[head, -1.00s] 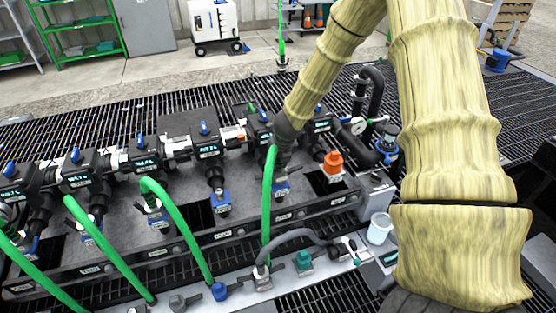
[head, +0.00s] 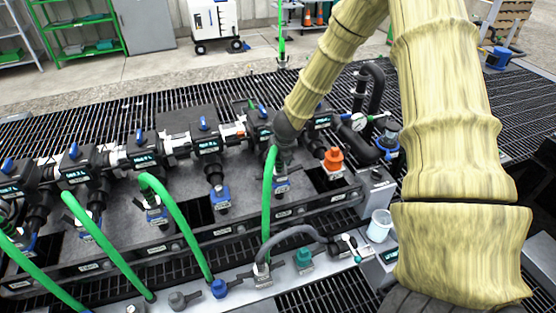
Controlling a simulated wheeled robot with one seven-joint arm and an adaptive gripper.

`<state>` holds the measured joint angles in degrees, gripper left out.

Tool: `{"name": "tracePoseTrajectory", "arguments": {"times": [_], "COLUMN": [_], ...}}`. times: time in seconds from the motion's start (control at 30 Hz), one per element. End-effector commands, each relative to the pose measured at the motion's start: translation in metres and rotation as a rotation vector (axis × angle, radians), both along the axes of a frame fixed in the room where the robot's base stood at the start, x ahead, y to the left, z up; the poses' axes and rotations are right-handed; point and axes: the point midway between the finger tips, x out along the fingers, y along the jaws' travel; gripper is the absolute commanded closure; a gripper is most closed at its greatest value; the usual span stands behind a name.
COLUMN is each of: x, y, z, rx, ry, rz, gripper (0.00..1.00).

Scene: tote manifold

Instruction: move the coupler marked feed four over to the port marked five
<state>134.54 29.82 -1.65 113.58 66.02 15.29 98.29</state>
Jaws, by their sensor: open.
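A row of black valve bodies with blue handles stands on the manifold (head: 180,190). Their small labels are too small to read, so I cannot tell which is four or five. Green hoses rise to several drops; one green hose (head: 267,205) loops up to the coupler at the drop beneath my gripper. To its left, a drop with a blue end (head: 220,197) has no hose. My gripper (head: 285,150) points down at the end of the arm, over the hosed drop right of centre. It is open; its fingers are small, dark and partly hidden against the fittings. I cannot tell whether they touch the coupler.
An orange cap (head: 333,160) sits right of my gripper. A pressure gauge (head: 359,122) and black pipes stand behind it. In front, a rail holds a blue fitting (head: 219,289), a teal fitting (head: 303,258) and a grey hose (head: 290,235). A white cup (head: 380,226) is at right.

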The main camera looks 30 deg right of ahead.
Motion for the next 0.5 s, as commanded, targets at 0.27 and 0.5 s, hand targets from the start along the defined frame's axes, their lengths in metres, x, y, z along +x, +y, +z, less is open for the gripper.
{"name": "tracePoseTrajectory", "arguments": {"times": [0.27,0.5], "x": [-0.002,-0.013], "y": [0.001,0.004], "z": [0.007,0.033], "rx": [-0.001,0.001], "ry": [-0.001,-0.001], "rz": [0.001,0.000], "gripper": [0.50,0.50]}}
